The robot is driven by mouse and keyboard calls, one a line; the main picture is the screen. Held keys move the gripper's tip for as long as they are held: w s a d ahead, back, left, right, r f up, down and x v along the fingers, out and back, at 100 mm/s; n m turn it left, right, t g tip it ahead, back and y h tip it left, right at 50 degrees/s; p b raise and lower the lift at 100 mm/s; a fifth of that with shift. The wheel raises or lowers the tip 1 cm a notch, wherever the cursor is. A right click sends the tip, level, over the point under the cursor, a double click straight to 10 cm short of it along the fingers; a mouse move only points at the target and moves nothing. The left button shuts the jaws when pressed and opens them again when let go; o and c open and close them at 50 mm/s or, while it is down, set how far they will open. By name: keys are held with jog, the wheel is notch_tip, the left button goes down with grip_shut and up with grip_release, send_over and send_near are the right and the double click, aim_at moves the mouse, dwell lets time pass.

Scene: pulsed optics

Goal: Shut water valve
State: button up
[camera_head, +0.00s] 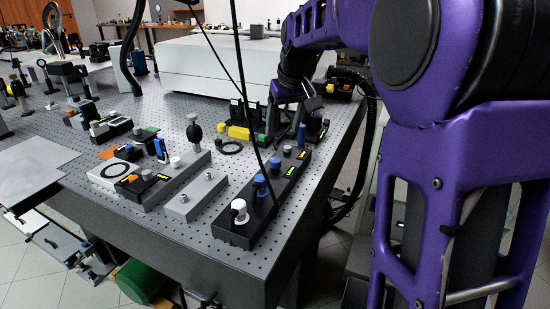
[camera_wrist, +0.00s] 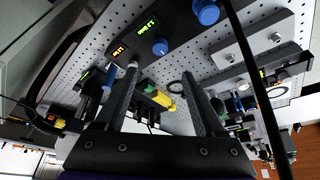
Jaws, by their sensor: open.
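No part is clearly marked as the water valve; I cannot tell which knob it is. A long black control box (camera_head: 232,232) lies along the table's near right edge, with a white knob (camera_head: 238,207), blue knobs (camera_head: 260,185) and lit displays. In the wrist view, a blue knob (camera_wrist: 160,47), another blue knob (camera_wrist: 207,12) and a small pale knob (camera_wrist: 132,65) show on it. My gripper (camera_head: 286,112) is beyond the box, over the table's right side. In the wrist view, my gripper (camera_wrist: 160,75) has its fingers wide apart with nothing held.
A yellow block (camera_head: 238,132) stands near my gripper. A grey plate (camera_head: 190,203) with two bolts lies left of the black box. Dark cables hang across the view. A large white housing (camera_head: 205,65) fills the back. The perforated table (camera_head: 200,115) has small bare patches.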

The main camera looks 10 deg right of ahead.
aim_at(275, 160)
jog(key=b+x, duration=0.1)
jog(key=x, duration=1.2)
jog(key=shift+b, duration=0.4)
grip_shut()
